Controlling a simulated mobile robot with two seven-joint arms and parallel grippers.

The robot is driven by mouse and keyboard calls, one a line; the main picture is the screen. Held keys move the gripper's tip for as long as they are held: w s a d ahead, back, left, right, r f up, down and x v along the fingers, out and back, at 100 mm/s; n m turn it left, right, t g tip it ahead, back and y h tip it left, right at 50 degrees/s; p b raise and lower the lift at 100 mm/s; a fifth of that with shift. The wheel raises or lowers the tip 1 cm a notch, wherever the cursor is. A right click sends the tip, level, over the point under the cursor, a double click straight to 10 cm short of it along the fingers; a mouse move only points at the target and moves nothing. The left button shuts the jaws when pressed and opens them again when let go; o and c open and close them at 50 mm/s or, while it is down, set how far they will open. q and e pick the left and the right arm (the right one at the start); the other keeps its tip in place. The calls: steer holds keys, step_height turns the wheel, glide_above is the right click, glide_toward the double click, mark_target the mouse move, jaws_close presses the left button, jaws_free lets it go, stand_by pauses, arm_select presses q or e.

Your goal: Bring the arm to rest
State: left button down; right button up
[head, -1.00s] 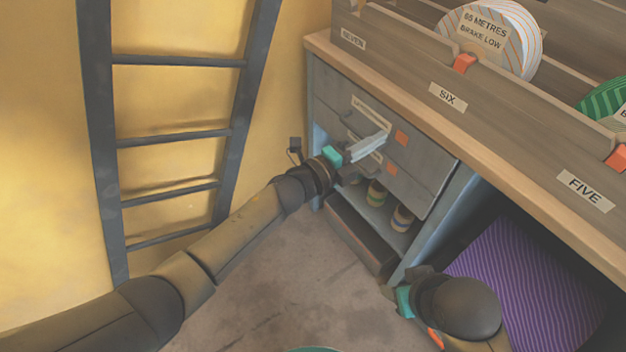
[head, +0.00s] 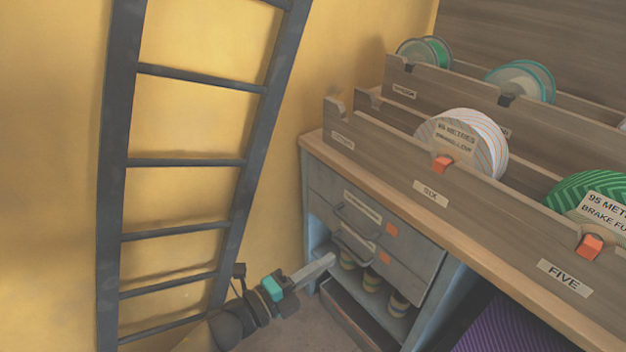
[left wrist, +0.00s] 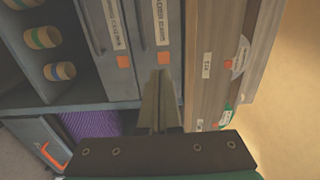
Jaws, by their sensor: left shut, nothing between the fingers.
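My left gripper (head: 318,268) is low in the head view, beside the left front corner of the grey drawer cabinet (head: 378,226). Its fingers are together with nothing between them. In the left wrist view the shut fingers (left wrist: 161,88) point toward the drawer fronts, apart from them as far as I can tell. Two labelled drawers (head: 354,250) with orange tags are closed. My right gripper is out of the head view.
A dark ladder (head: 120,180) leans on the yellow wall at left. The bench top (head: 480,255) carries slotted wooden racks with striped discs (head: 462,140). Striped rolls (head: 371,281) sit on the shelf below the drawers. A purple ribbed panel (head: 500,325) is at lower right.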

arm_select(q)
steer(key=s+a+f+n+y+p, duration=0.3)
steer(key=a+f+n+y, duration=0.2)
steer(key=a+f+n, duration=0.35)
steer(key=s+a+f+n+y+p, duration=0.2)
steer(key=a+f+n+y+p, duration=0.1)
steer(key=a+f+n+y, duration=0.45)
steer(key=s+a+f+n+g+y+p, duration=0.1)
steer(key=s+a+f+n+g, duration=0.1)
steer(key=s, duration=0.7)
steer(key=s+a+f+n+g+p, duration=0.1)
steer(key=s+a+f+n+g, duration=0.2)
steer(key=s, duration=0.7)
steer(key=s+a+f+n+g+y+p, duration=0.1)
steer(key=s+a+f+n+g+p, duration=0.1)
steer(key=s+a+f+n, duration=0.3)
steer(key=s+f+g, duration=0.1)
steer(key=s+f, duration=0.2)
steer(key=s, duration=0.2)
steer(key=shift+a+f+n+y, duration=0.2)
steer(key=shift+a+n+y, duration=0.1)
steer(key=shift+y, duration=0.05)
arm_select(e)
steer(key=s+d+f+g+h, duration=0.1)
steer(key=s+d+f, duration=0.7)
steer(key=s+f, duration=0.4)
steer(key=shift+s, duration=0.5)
